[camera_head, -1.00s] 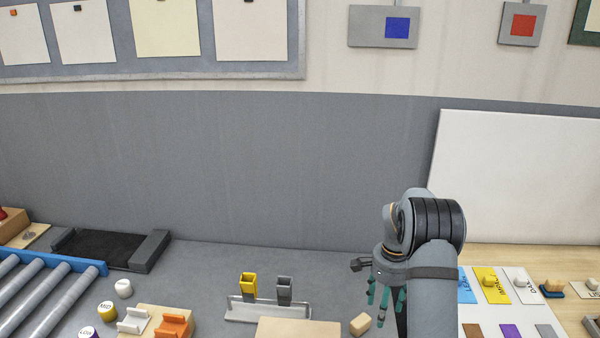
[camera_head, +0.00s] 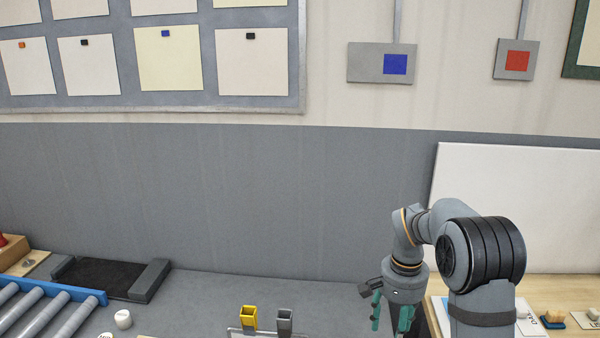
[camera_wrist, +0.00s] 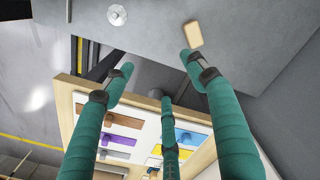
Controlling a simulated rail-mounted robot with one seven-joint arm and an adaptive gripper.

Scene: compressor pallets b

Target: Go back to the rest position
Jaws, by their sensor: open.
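My gripper (camera_head: 391,312) hangs with its teal fingers downward at the right of the head view, near the border of the grey worktop and the wooden one. In the wrist view my gripper (camera_wrist: 160,75) has its fingers spread apart, with nothing between them. It is open and empty above the worktops. No target object for the task shows apart from my own arm.
A yellow holder (camera_head: 249,318) and a grey holder (camera_head: 284,320) stand left of my gripper. A roller conveyor (camera_head: 45,312) and black tray (camera_head: 105,275) lie at left. A tan block (camera_wrist: 193,34) and coloured cards (camera_wrist: 120,141) show below. A white board (camera_head: 520,205) leans behind.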

